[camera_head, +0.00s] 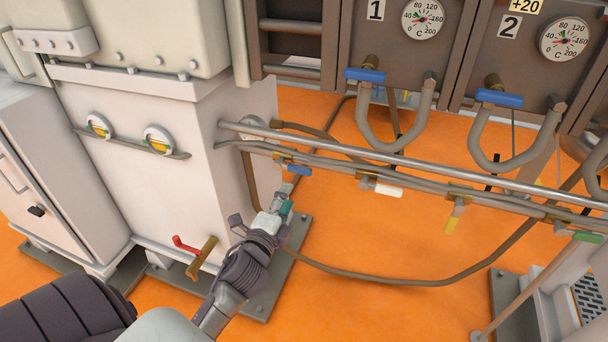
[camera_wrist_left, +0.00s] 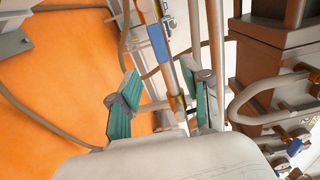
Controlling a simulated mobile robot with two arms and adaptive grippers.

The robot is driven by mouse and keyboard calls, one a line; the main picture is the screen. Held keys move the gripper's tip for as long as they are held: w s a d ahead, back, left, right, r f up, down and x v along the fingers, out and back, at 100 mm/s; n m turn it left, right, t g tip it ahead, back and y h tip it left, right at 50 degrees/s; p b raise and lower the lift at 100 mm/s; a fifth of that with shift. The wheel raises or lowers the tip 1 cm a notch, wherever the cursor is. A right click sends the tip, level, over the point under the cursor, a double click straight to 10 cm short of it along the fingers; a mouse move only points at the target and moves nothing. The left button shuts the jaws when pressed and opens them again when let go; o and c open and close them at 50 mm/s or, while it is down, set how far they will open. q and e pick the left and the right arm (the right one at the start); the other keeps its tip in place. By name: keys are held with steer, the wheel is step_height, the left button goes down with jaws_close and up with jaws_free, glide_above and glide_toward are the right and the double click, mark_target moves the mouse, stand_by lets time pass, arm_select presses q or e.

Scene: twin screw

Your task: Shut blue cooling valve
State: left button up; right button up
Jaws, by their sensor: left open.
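A blue valve handle (camera_head: 299,170) sits on the thin pipes beside the pale machine; it also shows in the left wrist view (camera_wrist_left: 157,43). My left gripper (camera_head: 284,203) is just below it in the head view, with teal finger pads. In the left wrist view my left gripper (camera_wrist_left: 165,98) is open, its pads apart, with pipework and a brass fitting (camera_wrist_left: 177,103) seen between them. The blue handle lies above that gap, and no contact with it is visible. My right gripper is out of view.
A long silvery pipe (camera_head: 400,160) crosses above the thin pipes. White (camera_head: 388,190), yellow (camera_head: 453,220) and green (camera_head: 588,237) handles hang farther right. A red handle (camera_head: 186,245) is on the machine's lower front. A dark hose (camera_head: 420,282) loops over the open orange floor (camera_head: 370,240).

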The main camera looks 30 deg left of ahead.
mark_target(301, 173)
arm_select(q)
steer(key=b+x, duration=0.1)
steer(key=x, duration=0.9)
steer(key=shift+w+f, duration=0.1)
steer(key=shift+w+a, duration=0.1)
steer(key=shift+w, duration=0.55)
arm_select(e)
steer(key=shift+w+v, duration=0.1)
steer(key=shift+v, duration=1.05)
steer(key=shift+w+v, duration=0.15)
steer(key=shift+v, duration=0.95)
arm_select(q)
steer(key=shift+c, duration=0.3)
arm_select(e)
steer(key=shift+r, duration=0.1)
arm_select(q)
jaws_close()
